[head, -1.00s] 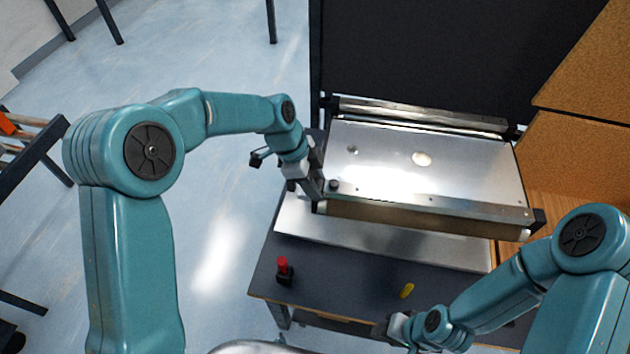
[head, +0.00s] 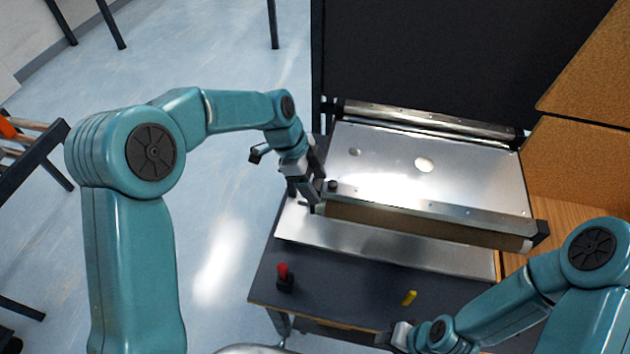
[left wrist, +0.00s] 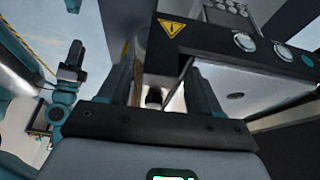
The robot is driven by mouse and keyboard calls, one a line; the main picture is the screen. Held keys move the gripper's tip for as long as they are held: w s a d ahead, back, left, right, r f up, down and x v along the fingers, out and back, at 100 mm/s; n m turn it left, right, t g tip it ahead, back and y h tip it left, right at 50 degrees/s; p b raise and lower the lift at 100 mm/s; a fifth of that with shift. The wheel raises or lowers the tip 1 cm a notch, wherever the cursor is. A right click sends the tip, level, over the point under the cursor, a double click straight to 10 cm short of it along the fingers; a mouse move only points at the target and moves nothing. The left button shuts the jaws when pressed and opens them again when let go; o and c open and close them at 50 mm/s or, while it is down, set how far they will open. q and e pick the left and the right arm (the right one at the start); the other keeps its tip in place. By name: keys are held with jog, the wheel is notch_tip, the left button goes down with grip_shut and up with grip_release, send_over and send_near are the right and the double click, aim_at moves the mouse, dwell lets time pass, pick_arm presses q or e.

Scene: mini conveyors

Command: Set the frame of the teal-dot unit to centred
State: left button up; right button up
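A mini conveyor unit with a bright steel deck (head: 450,170) stands on a dark table. A long frame bar (head: 430,227) runs along its near side, with a small dark knob (head: 333,185) near its left end. In the left wrist view a teal dot (left wrist: 307,59) shows on the dark panel. My left gripper (head: 313,185) is at the bar's left end. Its fingers (left wrist: 167,92) stand apart, with a dark knob (left wrist: 153,97) seen between them; I cannot tell whether they touch it. My right gripper (head: 393,338) is low, near the table's front edge; its fingers are unclear.
A red-topped button (head: 284,277) and a small yellow piece (head: 409,298) are on the table's near part. A black panel (head: 420,60) stands behind the unit, and cork boards (head: 580,165) are on the right.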

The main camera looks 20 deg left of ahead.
pick_arm(q)
jog(key=v, duration=1.6)
jog(key=shift+b, duration=0.35)
jog(key=shift+r, duration=0.1)
